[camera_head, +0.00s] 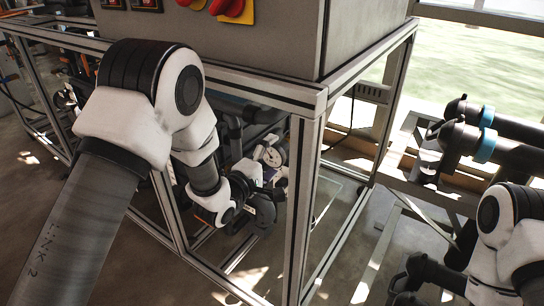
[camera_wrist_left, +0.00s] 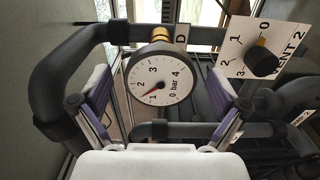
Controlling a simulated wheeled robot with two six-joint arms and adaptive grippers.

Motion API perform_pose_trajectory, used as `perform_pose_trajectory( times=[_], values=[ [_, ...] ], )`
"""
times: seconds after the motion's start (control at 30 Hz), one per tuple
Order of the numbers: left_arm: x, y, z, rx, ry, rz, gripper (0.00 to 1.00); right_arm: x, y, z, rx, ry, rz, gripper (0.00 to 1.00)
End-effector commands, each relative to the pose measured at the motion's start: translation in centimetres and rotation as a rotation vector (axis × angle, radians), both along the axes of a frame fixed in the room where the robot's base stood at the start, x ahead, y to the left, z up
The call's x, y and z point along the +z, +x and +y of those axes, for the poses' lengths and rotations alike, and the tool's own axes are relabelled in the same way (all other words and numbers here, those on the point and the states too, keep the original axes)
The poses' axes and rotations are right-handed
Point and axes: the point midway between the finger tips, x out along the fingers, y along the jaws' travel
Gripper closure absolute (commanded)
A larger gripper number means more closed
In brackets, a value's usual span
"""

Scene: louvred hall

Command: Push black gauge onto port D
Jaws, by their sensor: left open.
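The black gauge (camera_wrist_left: 160,76) has a black rim, a white dial marked in bar and a red needle. It shows face-on in the left wrist view, and its dial also shows in the head view (camera_head: 273,156). A brass fitting (camera_wrist_left: 160,35) appears just behind its upper rim, beside the label D (camera_wrist_left: 182,38). I cannot tell how the gauge and fitting meet. My left gripper (camera_head: 263,193) reaches inside the frame near the gauge. In the left wrist view its fingers (camera_wrist_left: 163,106) are spread on either side, below the gauge, with visible gaps. My right gripper (camera_head: 416,277) is dark and unclear.
A grey pipe (camera_wrist_left: 62,70) curves around the left and top of the gauge. A black knob (camera_wrist_left: 261,62) on a white numbered plate stands close at the right. In the head view, an aluminium frame post (camera_head: 302,205) stands right of the left gripper, with a grey cabinet above.

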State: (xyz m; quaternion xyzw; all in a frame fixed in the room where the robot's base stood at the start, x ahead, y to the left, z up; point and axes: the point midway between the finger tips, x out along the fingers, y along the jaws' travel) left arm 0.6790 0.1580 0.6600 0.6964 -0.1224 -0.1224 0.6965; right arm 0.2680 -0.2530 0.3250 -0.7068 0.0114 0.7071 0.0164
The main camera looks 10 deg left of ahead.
Motion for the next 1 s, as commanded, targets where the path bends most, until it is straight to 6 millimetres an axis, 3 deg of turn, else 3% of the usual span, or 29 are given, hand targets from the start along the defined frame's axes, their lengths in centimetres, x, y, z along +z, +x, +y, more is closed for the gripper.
perform_pose_trajectory(
  times=[0.17,0.6,1.0],
  values=[
    [0.0,-0.7,0.3,0.001,-0.001,0.001,0.02,0.2,0.0,0.0,0.000,0.000,0.000,0.60],
    [0.0,-6.3,2.3,0.001,-0.001,0.001,0.02,1.0,0.0,0.0,0.000,0.000,0.000,0.60],
    [0.0,-7.2,2.7,0.001,-0.002,0.002,0.02,1.0,0.0,0.0,0.000,0.000,0.000,0.60]
  ],
)
